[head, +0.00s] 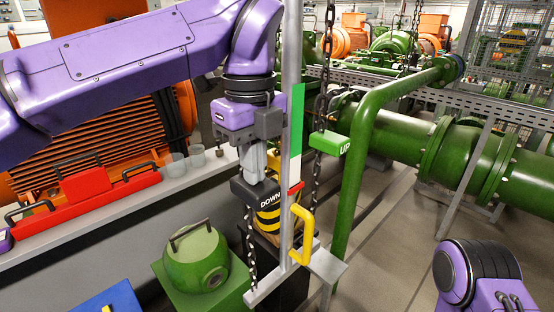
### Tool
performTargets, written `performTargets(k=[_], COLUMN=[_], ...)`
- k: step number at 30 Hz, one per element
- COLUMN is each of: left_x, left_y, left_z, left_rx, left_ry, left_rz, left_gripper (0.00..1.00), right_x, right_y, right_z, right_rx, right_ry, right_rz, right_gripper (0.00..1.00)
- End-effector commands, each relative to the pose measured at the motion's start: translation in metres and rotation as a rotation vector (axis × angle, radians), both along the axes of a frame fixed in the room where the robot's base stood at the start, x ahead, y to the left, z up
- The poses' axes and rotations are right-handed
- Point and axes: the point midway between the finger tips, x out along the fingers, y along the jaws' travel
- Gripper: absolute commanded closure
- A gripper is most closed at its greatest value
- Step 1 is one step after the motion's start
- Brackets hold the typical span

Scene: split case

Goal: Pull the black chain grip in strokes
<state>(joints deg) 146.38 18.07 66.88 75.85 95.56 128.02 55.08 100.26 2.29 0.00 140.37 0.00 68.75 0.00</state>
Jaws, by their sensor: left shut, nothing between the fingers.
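The black chain grip (249,192), marked DOWN, hangs on a dark chain (250,245) left of a grey post. The green grip (330,143), marked UP, is on the chain (323,85) right of the post and sits higher. My left gripper (254,176) points down just over the black grip. Its fingers are shut and empty, and their tips overlap the grip's upper edge in the picture. I cannot tell whether they touch it. Part of my right arm shows at the lower right; its gripper is out of frame.
The grey post (292,60) carries a green, white and red strip and a yellow handle (302,236). A yellow-black striped load (268,220) is behind the black grip. A green pipe (355,170) stands to the right. A red tray (98,190) and clear cups (174,165) occupy the left ledge.

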Motion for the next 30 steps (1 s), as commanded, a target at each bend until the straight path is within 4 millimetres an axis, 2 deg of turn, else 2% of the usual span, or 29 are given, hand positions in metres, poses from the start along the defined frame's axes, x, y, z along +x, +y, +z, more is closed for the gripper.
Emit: performTargets(k=[1,30], left_x=[0.0,0.0], left_y=[0.0,0.0], left_z=[-0.006,-0.05], left_rx=[0.002,0.002], left_ry=[0.002,0.004], left_rz=[0.0,-0.001], left_gripper=[1.0,1.0], right_x=[0.0,0.0], right_y=[0.0,0.0], right_z=[-0.005,-0.047], right_rx=[0.0,0.0], right_ry=[0.0,0.0], right_rz=[0.0,0.0], right_gripper=[1.0,1.0])
